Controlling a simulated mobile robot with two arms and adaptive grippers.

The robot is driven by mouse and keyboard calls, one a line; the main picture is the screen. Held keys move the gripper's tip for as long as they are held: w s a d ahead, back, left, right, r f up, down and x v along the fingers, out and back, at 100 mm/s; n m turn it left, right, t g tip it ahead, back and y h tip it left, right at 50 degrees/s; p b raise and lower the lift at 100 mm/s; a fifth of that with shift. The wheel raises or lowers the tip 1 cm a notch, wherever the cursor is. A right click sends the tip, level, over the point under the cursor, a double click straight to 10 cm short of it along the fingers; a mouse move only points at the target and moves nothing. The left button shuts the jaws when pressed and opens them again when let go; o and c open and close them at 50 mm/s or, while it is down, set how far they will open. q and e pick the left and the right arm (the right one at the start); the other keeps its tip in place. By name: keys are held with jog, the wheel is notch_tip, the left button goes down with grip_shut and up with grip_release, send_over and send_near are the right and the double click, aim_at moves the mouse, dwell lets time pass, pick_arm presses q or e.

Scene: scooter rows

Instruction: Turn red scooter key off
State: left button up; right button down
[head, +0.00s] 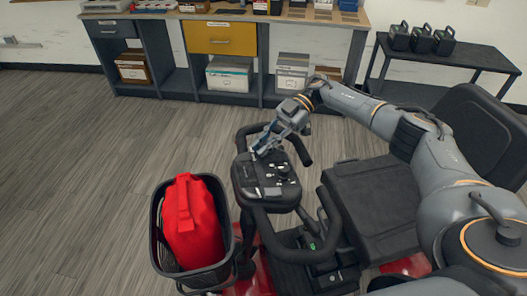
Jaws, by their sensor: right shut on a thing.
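The red scooter (246,287) stands in front of me, its red body partly hidden under the steering column and basket. My right gripper (260,152) reaches down from the right to the far part of the console and is shut there. What it holds is very small and covered by the fingers; it is at the console where a key could sit, but I cannot make out the key or its position. My left gripper is not in view.
A black basket (160,252) with a red bag (192,222) hangs at the scooter's left. The black seat (372,205) is at right. A workbench (250,16) with boxes below stands behind, and a dark side table (440,60) holds black battery packs (421,39). Floor at left is clear.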

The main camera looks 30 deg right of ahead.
jog(key=shift+n+g, duration=0.3)
jog(key=c, duration=1.3)
grip_release()
jog(key=shift+v, duration=3.7)
